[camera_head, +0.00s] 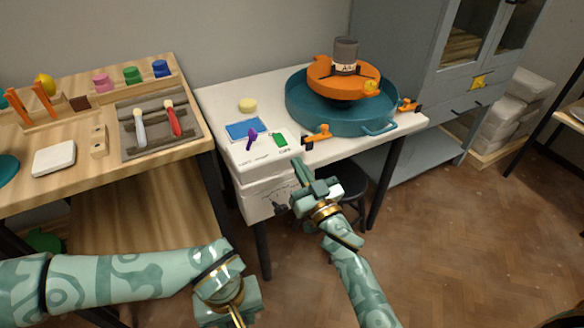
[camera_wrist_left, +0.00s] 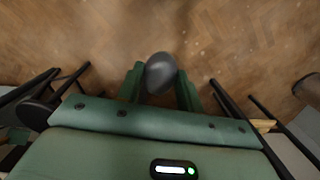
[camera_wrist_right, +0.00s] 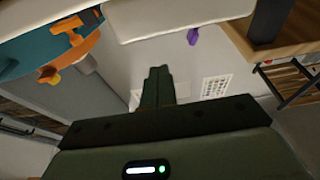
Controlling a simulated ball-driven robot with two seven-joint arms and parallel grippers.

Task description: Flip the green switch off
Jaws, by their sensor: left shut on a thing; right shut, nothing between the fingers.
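The green switch (camera_head: 279,140) sits on the white control box (camera_head: 262,155) at the table's front edge, beside a purple switch (camera_head: 251,138). I cannot tell which way the green one is set. My right gripper (camera_head: 297,162) is shut and empty, just in front of the box and slightly right of the green switch, apart from it. The right wrist view shows its closed fingers (camera_wrist_right: 158,86) and the purple switch (camera_wrist_right: 193,36); I cannot make out the green one there. My left gripper (camera_wrist_left: 160,82) is shut on a dark grey rounded thing (camera_wrist_left: 160,72), low in front of the wooden bench.
An orange clamp (camera_head: 318,134) stands close right of the green switch. A teal basin (camera_head: 340,115) with an orange wheel and grey jar fills the table's right side. A blue pad (camera_head: 244,129) and yellow sponge (camera_head: 247,105) lie behind the switches. A wooden bench (camera_head: 190,137) stands left.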

